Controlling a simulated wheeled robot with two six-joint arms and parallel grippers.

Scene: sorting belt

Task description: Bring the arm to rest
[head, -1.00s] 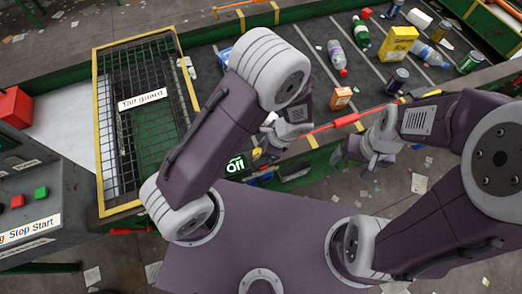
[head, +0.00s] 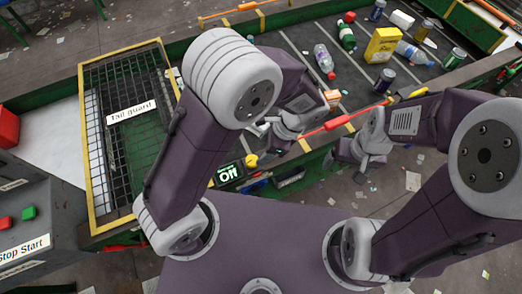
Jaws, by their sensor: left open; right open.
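My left arm bends up and over at the left of centre, its large elbow joint standing high in the picture. My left gripper (head: 278,132) is open and empty, above the belt's near edge, partly hidden by its own wrist. My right arm comes in from the right. My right gripper (head: 348,162) is open and empty, pointing down just on the near side of the belt edge. Neither gripper visibly touches anything.
The belt (head: 296,37) carries bottles, cans, a yellow box (head: 382,45) and a small orange box (head: 332,97). A red-orange bar (head: 338,122) runs close to both grippers. The mesh tail guard (head: 134,110) stands left. A display (head: 228,172) reads "Off". A Stop/Start panel (head: 25,225) is lower left.

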